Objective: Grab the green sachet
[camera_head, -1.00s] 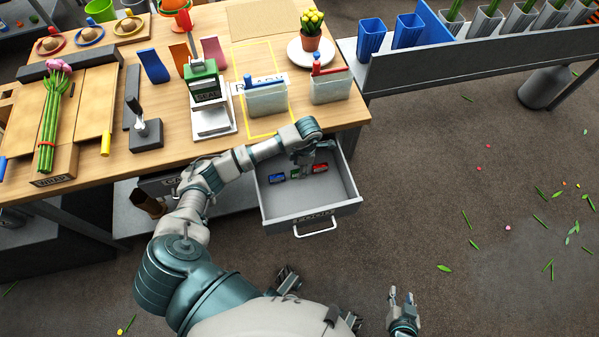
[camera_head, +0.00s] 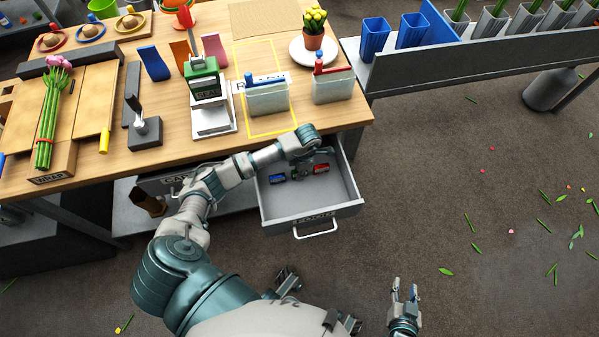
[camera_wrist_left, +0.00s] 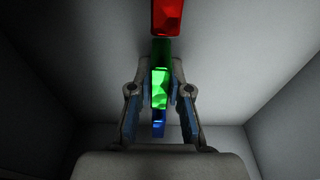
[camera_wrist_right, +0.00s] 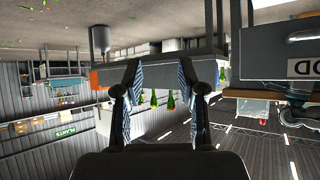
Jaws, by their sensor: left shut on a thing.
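The green sachet (camera_wrist_left: 160,78) stands between the two fingertips of my left gripper (camera_wrist_left: 160,88) in the left wrist view. Both fingers close on its sides. In the head view my left gripper (camera_head: 303,168) reaches down into the open drawer (camera_head: 330,207) and hides most of that sachet. A red sachet (camera_head: 321,168) lies just to its right and a blue sachet (camera_head: 277,178) to its left. They also show in the left wrist view, red (camera_wrist_left: 167,14) at the top and blue (camera_wrist_left: 158,126) below. My right gripper (camera_head: 403,291) is open and empty, away from the table.
The drawer's grey walls surround my left gripper closely. The wooden tabletop (camera_head: 180,148) overhangs behind it, with clear bins (camera_head: 268,99) and a green-topped stamping press (camera_head: 203,85) near its edge. The floor to the right is open, with scattered leaves.

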